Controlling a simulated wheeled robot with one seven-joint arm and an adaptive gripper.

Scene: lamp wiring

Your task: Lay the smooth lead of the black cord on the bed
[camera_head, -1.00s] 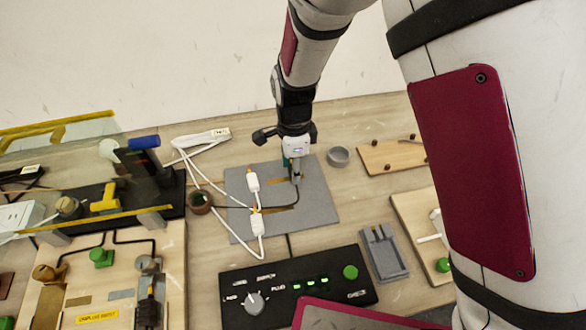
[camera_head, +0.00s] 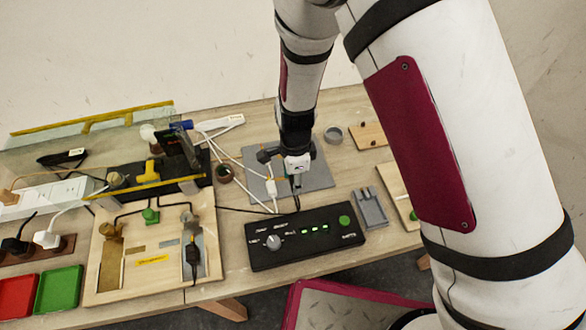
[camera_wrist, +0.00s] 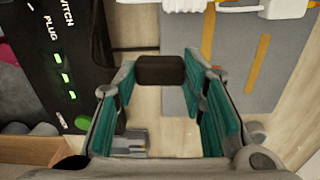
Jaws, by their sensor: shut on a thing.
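My gripper (camera_head: 296,188) points down over the front part of the grey mat (camera_head: 318,178), behind the black control box (camera_head: 330,245). In the wrist view its teal fingers (camera_wrist: 162,85) are shut on a dark block (camera_wrist: 160,69). The block seems to belong to the black cord, but the join is hidden. The thin black cord (camera_head: 245,211) runs left from near my gripper, behind the control box. I cannot tell for sure which surface is the bed; a black fixture with a yellow handle (camera_head: 148,171) stands at the left.
A white switch (camera_head: 271,187) on white cord lies left of my gripper. A grey tray (camera_head: 370,208) stands at the right, and a grey cup (camera_head: 333,134) at the back.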

